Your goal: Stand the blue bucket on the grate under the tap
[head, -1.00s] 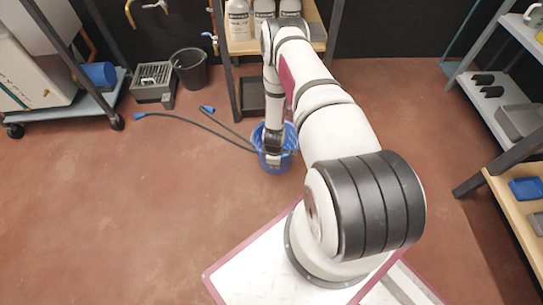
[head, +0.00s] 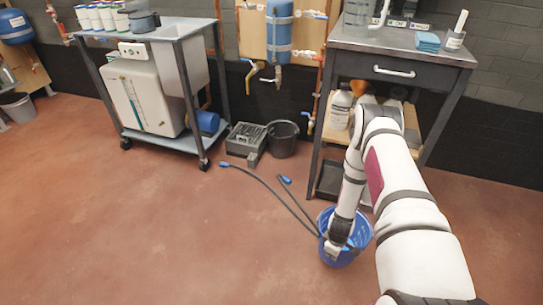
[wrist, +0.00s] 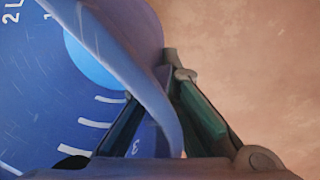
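The blue bucket (head: 352,251) stands upright, apparently on the floor, below my arm. My gripper (head: 338,243) is at its left rim, pointing down. In the wrist view the bucket's marked inner wall (wrist: 50,95) fills the left, and my gripper (wrist: 160,85) has one finger on each side of the wall, closed together on it. The grey grate (head: 247,138) sits on a low box on the floor at the back. Above it, a brass tap (head: 250,72) hangs from the wall panel.
A black bucket (head: 283,140) stands right beside the grate. Hoses with blue ends (head: 265,183) lie between the grate and the blue bucket. A wheeled cart (head: 170,135) is left of the grate, a workbench (head: 395,55) to the right. The floor at left is clear.

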